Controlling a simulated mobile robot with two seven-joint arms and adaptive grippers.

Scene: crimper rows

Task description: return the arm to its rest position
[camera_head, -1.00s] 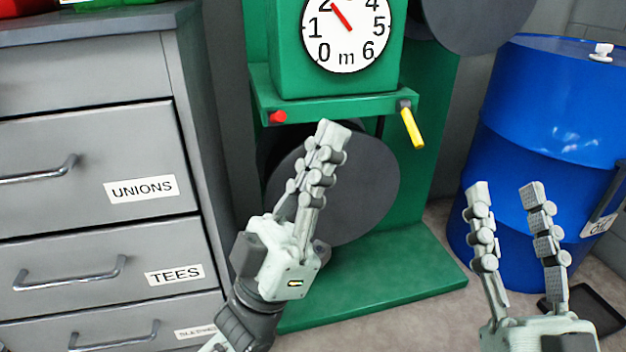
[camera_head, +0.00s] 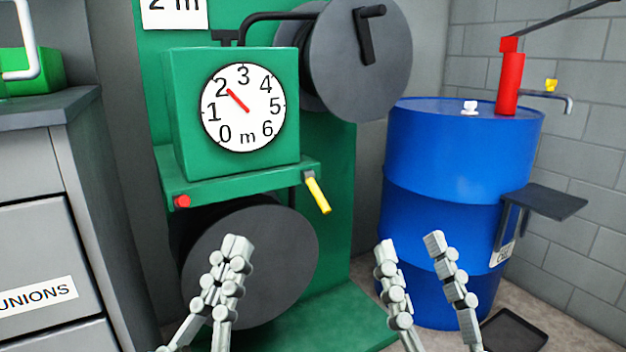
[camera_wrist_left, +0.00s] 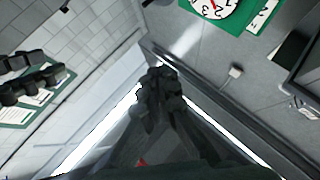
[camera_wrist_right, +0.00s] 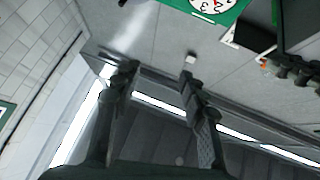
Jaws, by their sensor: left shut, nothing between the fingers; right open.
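My left gripper (camera_head: 236,246) is shut and empty. In the head view it points upward in front of the lower grey disc of the green machine, at lower centre. It also shows shut in the left wrist view (camera_wrist_left: 160,75). My right gripper (camera_head: 410,243) is open and empty in the head view, with its two fingers apart in front of the blue drum. It also shows open in the right wrist view (camera_wrist_right: 157,72). The wrists and forearms are mostly out of the head view.
The green machine (camera_head: 340,220) carries a dial (camera_head: 243,107) with a red needle near 2, a yellow lever (camera_head: 318,195) and a red knob (camera_head: 181,201). A blue drum (camera_head: 430,150) with a red pump (camera_head: 509,80) stands right. A grey drawer cabinet (camera_head: 30,170) stands left.

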